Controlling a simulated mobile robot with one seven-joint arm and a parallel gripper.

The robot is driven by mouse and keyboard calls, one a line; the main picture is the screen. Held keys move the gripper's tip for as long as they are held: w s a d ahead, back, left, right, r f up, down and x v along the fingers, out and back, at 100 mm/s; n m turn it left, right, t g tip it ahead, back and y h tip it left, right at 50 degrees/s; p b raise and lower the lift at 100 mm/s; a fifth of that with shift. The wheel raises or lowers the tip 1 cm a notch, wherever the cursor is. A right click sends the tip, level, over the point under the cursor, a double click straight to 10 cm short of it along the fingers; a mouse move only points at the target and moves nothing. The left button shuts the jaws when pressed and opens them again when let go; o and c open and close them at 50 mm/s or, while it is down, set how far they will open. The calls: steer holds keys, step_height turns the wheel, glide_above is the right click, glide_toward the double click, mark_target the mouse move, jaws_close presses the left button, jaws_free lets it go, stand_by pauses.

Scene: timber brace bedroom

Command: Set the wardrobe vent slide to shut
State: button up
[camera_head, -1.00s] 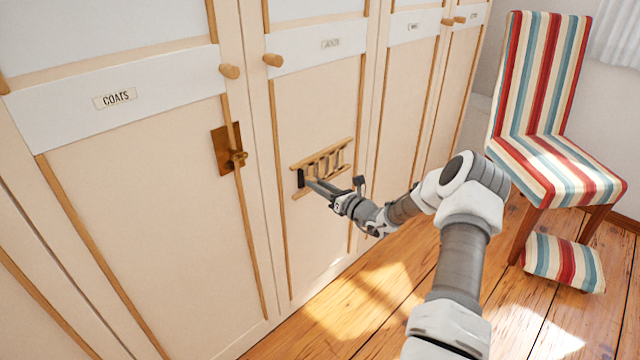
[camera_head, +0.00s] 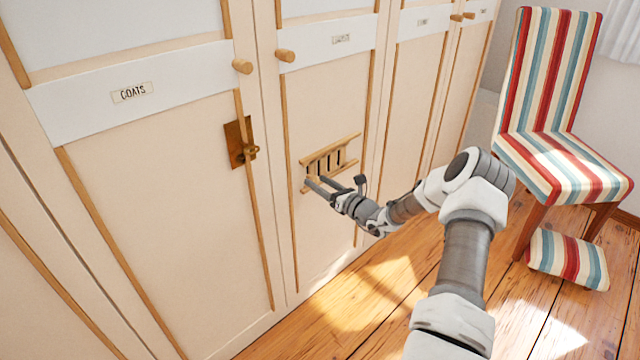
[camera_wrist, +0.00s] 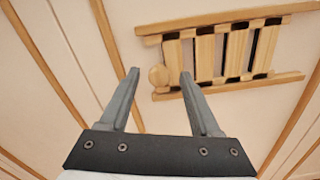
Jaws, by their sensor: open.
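The wardrobe vent (camera_head: 343,142) is a small wooden grille with two rails on the second door from the left; it also shows in the wrist view (camera_wrist: 215,20). Its slide (camera_wrist: 205,58) has upright pale slats, with narrow dark gaps showing between several of them. A round wooden knob (camera_wrist: 158,76) sits at the slide's left end. My gripper (camera_head: 312,184) is open at the vent's lower left. In the wrist view, the knob appears between my fingertips (camera_wrist: 160,72), with bare space around it. I cannot tell whether either finger touches it.
A brass latch plate (camera_head: 238,143) with a knob is on the "COATS" door to the left. Round door knobs (camera_head: 286,56) stick out above. A striped chair (camera_head: 548,110) and striped cushion (camera_head: 567,259) stand at the right. The wooden floor (camera_head: 385,300) before the doors is clear.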

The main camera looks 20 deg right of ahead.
steer(key=p+v, duration=0.4)
steer(key=v, duration=1.3)
steer(key=shift+s, duration=0.2)
